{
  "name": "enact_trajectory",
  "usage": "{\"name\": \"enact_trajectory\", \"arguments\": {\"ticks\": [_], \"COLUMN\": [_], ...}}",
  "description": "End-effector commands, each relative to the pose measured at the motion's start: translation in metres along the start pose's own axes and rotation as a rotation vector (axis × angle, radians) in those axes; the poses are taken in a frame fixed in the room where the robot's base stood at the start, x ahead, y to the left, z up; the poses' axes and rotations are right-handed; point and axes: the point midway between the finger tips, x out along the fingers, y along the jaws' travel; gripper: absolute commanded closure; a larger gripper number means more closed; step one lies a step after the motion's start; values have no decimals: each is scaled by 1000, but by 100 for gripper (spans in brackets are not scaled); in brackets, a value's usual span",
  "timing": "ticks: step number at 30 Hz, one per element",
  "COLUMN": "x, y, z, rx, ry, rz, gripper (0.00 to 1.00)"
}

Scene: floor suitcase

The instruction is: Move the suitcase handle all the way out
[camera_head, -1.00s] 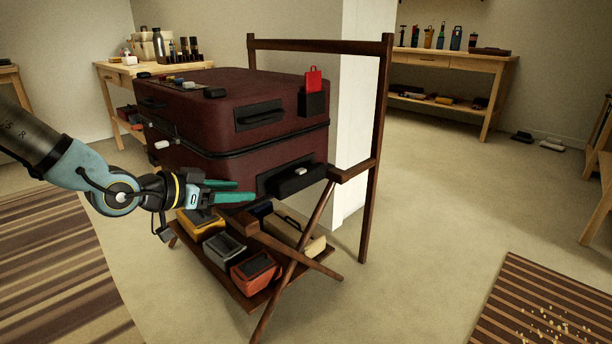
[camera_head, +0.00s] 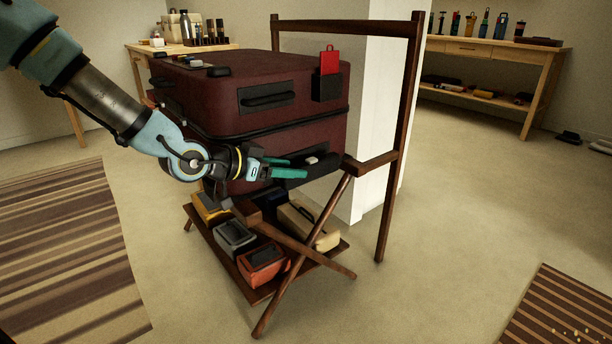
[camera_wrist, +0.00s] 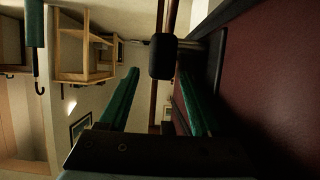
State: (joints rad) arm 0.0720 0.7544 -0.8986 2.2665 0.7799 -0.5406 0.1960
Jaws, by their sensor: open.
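The maroon suitcase (camera_head: 290,142) rests on a wooden rack, and its side fills the right of the wrist view (camera_wrist: 275,80). A black handle (camera_head: 328,164) stands at its lower front panel, partly hidden behind my gripper. A small white piece shows above it. In the wrist view the black grip (camera_wrist: 163,57) appears between the green fingertips, standing a little out from the suitcase side. My gripper (camera_head: 297,167) is open at the handle's left part. In the wrist view the fingers (camera_wrist: 157,76) are apart, with no clear contact on the grip.
A second black handle (camera_head: 267,97) and a red tag (camera_head: 330,60) are on the suitcase's upper half. The wooden rack (camera_head: 389,140) has a tall frame at right, and its lower shelf holds several cases (camera_head: 263,262). Open floor lies right of the rack.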

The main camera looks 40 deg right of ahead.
Motion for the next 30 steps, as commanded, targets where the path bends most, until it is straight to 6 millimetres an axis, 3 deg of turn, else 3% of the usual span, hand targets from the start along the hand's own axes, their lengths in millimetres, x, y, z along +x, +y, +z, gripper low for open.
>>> {"name": "enact_trajectory", "arguments": {"ticks": [3,9,21,30], "x": [24,48,56,56], "y": [0,0,0,0], "z": [4,2,0,0], "rx": [1,1,0,0], "ry": [0,0,-1,-1], "rz": [1,0,-1,0], "gripper": [35,35,35,66]}}
